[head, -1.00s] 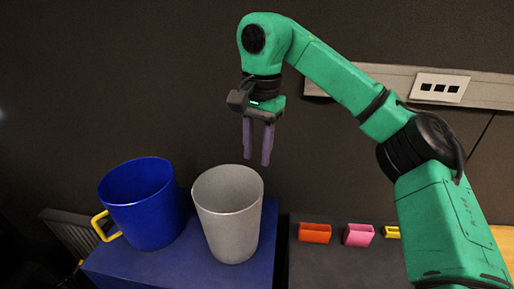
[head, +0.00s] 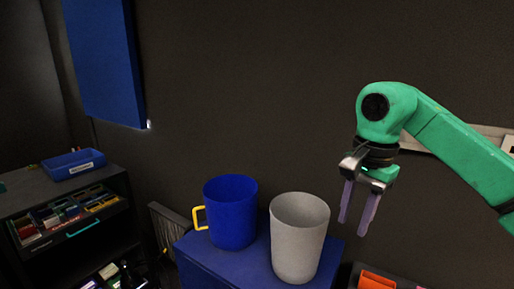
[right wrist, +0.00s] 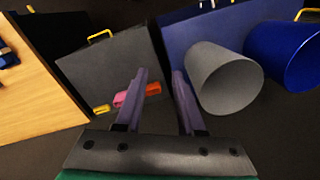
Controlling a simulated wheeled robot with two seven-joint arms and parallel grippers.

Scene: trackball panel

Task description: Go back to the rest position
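My left gripper is in neither view.
A blue mug (head: 231,215) with a yellow handle stands left of the grey cup. A dark shelf (head: 112,181) with a blue tray (head: 73,163) is at left. A blue panel (head: 105,60) hangs at upper left.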

